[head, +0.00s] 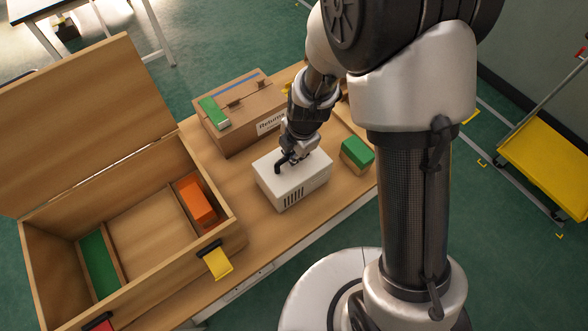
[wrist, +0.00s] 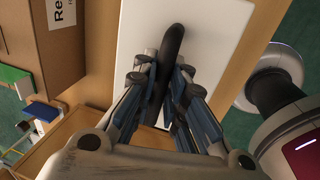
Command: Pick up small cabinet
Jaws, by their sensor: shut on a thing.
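The small cabinet (head: 294,184) is a white box with dark vent slots on its front face and a black handle on top. It sits on the wooden table, as far as the head view shows. My gripper (head: 287,160) is above it, with its fingers shut on the black handle. In the wrist view, the white top of the cabinet (wrist: 215,38) lies behind the fingers, and the black handle (wrist: 170,50) runs between the fingertips of my gripper (wrist: 163,75). My fingers hide part of the handle.
A large open wooden chest (head: 225,215) with an orange block (head: 197,203) inside stands at left. A cardboard "Returns" box (head: 240,128) is behind the cabinet. A green-topped block (head: 357,153) is close on its right. Bare table (head: 290,228) lies in front.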

